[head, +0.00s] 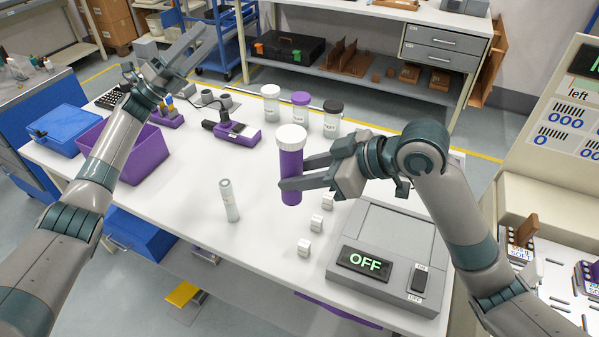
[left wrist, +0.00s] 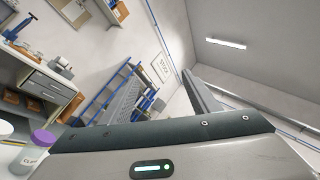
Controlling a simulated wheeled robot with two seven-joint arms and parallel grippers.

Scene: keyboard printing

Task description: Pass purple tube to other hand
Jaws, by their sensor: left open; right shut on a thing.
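The purple tube (head: 291,164) with a white cap stands upright in the head view. My right gripper (head: 284,174) is shut on it from the right, holding it over the white table. My left gripper (head: 197,42) is open and empty, raised at the upper left and well apart from the tube. In the left wrist view, part of my left gripper (left wrist: 205,95) points up toward the wall and ceiling, with nothing in it.
A purple bin (head: 135,158) and blue bin (head: 62,128) are at left.

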